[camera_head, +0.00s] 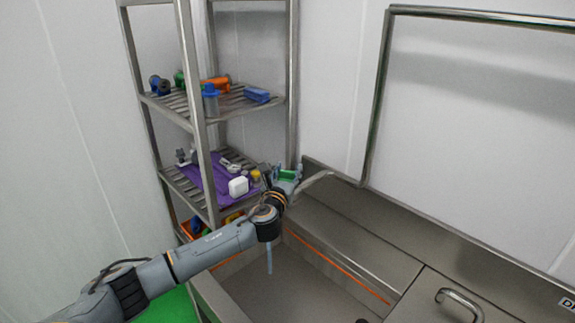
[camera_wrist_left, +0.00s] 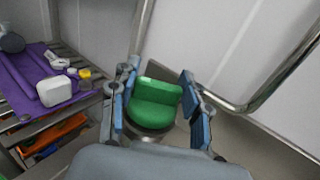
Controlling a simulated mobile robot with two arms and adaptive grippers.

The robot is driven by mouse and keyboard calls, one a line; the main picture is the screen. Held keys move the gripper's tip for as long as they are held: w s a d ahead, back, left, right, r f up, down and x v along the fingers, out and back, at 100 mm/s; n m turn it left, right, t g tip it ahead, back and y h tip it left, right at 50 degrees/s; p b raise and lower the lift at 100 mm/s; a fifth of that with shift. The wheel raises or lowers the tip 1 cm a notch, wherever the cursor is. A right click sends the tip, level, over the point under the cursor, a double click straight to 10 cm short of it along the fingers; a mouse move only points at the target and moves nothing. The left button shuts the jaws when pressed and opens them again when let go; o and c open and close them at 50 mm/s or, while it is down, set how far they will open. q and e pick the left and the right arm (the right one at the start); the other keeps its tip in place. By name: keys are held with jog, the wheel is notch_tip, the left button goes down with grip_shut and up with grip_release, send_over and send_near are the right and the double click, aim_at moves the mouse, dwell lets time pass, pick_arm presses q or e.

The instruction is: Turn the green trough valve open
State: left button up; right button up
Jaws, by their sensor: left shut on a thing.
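The green trough valve (camera_wrist_left: 155,103) is a rounded green handle with a raised grip, on a dark round base in the left wrist view. In the head view a small green part of it (camera_head: 287,175) shows at the back left of the steel trough (camera_head: 300,278). My left gripper (camera_head: 286,179) is at the valve, its blue-padded fingers on both sides of the handle, shut on it. A thin pale blue vertical strip (camera_head: 269,258), perhaps water, shows below my left wrist over the trough. My right gripper is not in view.
A steel shelf rack (camera_head: 196,120) stands close on the left. Its middle shelf holds a purple mat (camera_head: 205,178) with a white container (camera_head: 239,186). A metal spout (camera_head: 313,184) is right of the gripper. A steel wall frame (camera_head: 377,100) is at right.

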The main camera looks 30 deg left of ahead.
pick_arm(q)
jog(key=n+y, duration=0.2)
jog(key=shift+d+r+g+y+p, duration=0.1)
jog(key=shift+d+g+y+p, duration=0.05)
jog(key=shift+g+y+p, duration=0.2)
jog(key=n+g+y, duration=0.1)
jog(key=y, duration=0.1)
jog(key=shift+n+g+y, duration=0.35)
jog(key=shift+n, duration=0.05)
jog(key=n+g+y, duration=0.2)
jog(key=y, duration=0.1)
jog(key=shift+f+n, duration=0.2)
jog(key=shift+n, duration=0.2)
jog(key=n+g+y+b, duration=0.2)
jog(key=g, duration=0.1)
jog(key=shift+w+f+g+y+b, duration=0.1)
jog(key=shift+g+y+b, duration=0.2)
jog(key=shift+g+b, duration=0.1)
jog(key=shift+r+n+g+y+b, duration=0.2)
jog(key=shift+n+g+y+b, duration=0.6)
jog(key=shift+n+g+b, duration=0.75)
jog(key=shift+g, duration=0.25)
jog(key=o, duration=1.2)
